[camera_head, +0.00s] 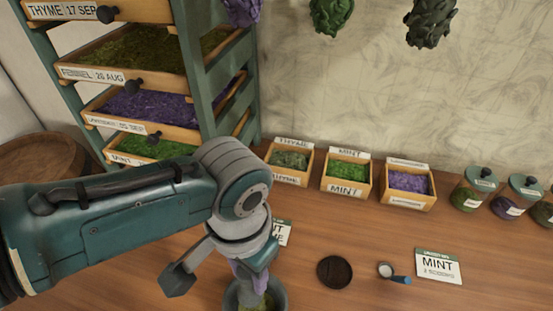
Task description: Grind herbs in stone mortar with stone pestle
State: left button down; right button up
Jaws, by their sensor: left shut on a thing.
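The stone mortar (281,296) stands on the table at the bottom edge of the head view, partly cut off by it. Some green herbs show inside it. My left gripper (249,268) is right above the mortar, pointing down, shut on the stone pestle (250,283). Only a little of the pestle shows, greyish purple, reaching down into the mortar. Its upper part is hidden by my gripper and wrist. My right gripper is not in view.
Thyme (289,160), mint (346,172) and lavender (408,184) boxes line the wall, with lidded jars (474,190) to their right. A dark round dish (335,272), a small scoop (392,272) and a mint card (438,266) lie right of the mortar. A drying rack (215,90) stands behind my arm.

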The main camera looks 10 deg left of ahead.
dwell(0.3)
pick_arm(q)
jog(key=shift+w+f+b, duration=0.1)
jog(key=shift+b, duration=0.25)
jog(key=m+b, duration=0.1)
jog(key=m, duration=0.1)
jog(key=m+b, duration=0.1)
jog(key=b, duration=0.1)
jog(key=shift+w+d+m, duration=0.1)
jog(key=shift+w+m, duration=0.1)
jog(key=shift+m, duration=0.2)
jog(key=shift+s+d+r+m+b, duration=0.1)
jog(key=shift+s+r+m+b, duration=0.15)
jog(key=shift+m+b, duration=0.25)
jog(key=shift+s+r+m+b, duration=0.1)
jog(key=shift+r+m+b, duration=0.25)
jog(key=shift+m, duration=0.15)
notch_tip(320, 180, down, 4)
jog(key=b, duration=0.5)
jog(key=shift+f, duration=0.2)
jog(key=shift+f+b, duration=1.65)
jog(key=shift+f, duration=0.7)
jog(key=shift+f, duration=0.4)
